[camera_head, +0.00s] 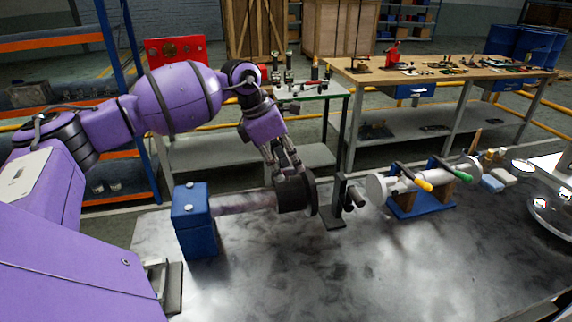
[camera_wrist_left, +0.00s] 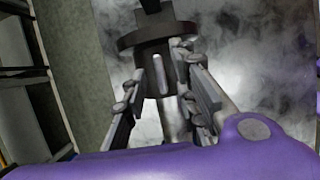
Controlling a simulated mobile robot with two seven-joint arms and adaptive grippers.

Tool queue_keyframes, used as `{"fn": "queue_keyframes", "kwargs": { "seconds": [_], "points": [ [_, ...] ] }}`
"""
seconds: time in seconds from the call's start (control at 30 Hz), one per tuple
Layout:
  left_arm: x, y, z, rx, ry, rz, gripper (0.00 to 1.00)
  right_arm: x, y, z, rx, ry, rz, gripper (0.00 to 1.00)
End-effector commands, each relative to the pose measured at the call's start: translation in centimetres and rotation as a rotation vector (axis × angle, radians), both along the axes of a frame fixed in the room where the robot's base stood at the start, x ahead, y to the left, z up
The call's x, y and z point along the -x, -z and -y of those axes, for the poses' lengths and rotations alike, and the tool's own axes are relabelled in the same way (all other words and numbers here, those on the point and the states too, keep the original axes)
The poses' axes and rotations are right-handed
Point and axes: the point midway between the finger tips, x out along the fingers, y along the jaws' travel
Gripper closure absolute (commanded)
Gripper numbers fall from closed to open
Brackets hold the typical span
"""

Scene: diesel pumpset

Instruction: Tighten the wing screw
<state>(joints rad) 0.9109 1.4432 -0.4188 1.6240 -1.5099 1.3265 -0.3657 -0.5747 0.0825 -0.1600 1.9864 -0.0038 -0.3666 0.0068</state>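A dark round coupling (camera_head: 296,194) with a wide flange sits on the end of a grey shaft (camera_head: 245,201) from a blue block (camera_head: 194,222). My left gripper (camera_head: 283,172) points down at the coupling's hub from above. In the left wrist view, the gripper (camera_wrist_left: 165,78) is open, its fingers on either side of the hub (camera_wrist_left: 168,62). A small light grey upright piece (camera_wrist_left: 157,72), perhaps the wing screw, shows between the fingertips. I cannot tell whether the fingers touch it. In the head view, the fingers hide that spot. My right gripper is not in view.
A black bracket (camera_head: 334,212) stands just right of the flange. Beyond it is a grey cylinder (camera_head: 377,188) on a blue stand, with yellow- and green-tipped handles. The front of the metal table (camera_head: 330,285) is clear. A blue rack (camera_head: 134,90) stands behind the left arm.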

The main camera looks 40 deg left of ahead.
Motion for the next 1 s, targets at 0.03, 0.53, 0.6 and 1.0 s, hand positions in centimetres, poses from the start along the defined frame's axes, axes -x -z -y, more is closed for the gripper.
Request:
{"fn": "queue_keyframes", "kwargs": {
  "seconds": [0.03, 0.53, 0.6, 1.0],
  "points": [
    [0.1, -0.8, -0.3, -0.003, -0.001, 0.004, 0.73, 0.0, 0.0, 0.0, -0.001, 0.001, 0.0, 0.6],
    [2.9, -9.4, -2.6, -0.001, -0.001, 0.003, 0.73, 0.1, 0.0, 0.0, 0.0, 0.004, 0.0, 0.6],
    [3.0, -10.0, -2.8, -0.001, -0.001, 0.003, 0.73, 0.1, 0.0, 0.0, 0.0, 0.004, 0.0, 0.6],
    [3.2, -10.5, -2.8, 0.0, 0.001, 0.001, 0.73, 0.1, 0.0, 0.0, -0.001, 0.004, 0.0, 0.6]
  ]
}}
